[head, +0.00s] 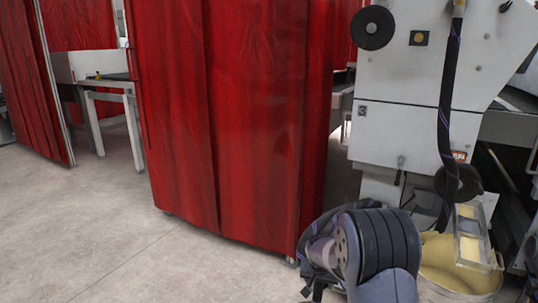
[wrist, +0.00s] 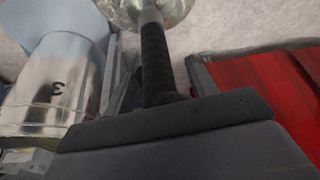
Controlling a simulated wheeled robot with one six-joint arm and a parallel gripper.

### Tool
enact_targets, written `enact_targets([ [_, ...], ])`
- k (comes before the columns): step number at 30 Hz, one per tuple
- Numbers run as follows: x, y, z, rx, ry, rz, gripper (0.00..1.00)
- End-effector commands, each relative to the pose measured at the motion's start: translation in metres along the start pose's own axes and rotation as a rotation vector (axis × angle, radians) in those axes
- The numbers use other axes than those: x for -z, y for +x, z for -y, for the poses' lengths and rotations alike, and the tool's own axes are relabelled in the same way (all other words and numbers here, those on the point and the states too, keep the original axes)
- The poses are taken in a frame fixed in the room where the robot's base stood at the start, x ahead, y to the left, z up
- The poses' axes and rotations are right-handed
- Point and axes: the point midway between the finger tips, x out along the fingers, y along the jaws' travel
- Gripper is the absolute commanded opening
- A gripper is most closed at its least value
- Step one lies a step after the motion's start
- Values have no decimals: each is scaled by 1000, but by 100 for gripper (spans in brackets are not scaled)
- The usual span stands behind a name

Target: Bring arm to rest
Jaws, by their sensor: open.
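My arm (head: 375,245) is folded low at the bottom right of the head view, with thick dark ribbed joints and a grey-blue link. My gripper (head: 318,287) is at its lower left end, small and partly cut off by the bottom edge. Its jaws are open, and I see nothing held between them. In the wrist view, a dark flat bar and a grey block (wrist: 190,155) fill the lower part. A black ribbed shaft rises from the bar toward a shiny rounded thing at the top edge; I cannot tell what these are.
A red curtain (head: 230,120) stands close behind my arm. A white machine (head: 405,80) and a yellowish tub (head: 440,262) are at the right. Grey floor (head: 80,230) is clear at the left.

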Motion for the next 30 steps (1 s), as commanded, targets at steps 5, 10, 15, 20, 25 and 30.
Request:
enact_targets([
  [5, 5, -4, 0, 1, 1, -2, 54],
  [10, 6, -6, 0, 0, 1, -1, 54],
  [15, 5, -5, 0, 0, 0, -1, 54],
  [20, 5, -4, 0, 0, 0, 0, 54],
  [25, 0, 6, 0, 0, 0, 1, 54],
  [30, 3, -30, 1, 2, -1, -3, 54],
])
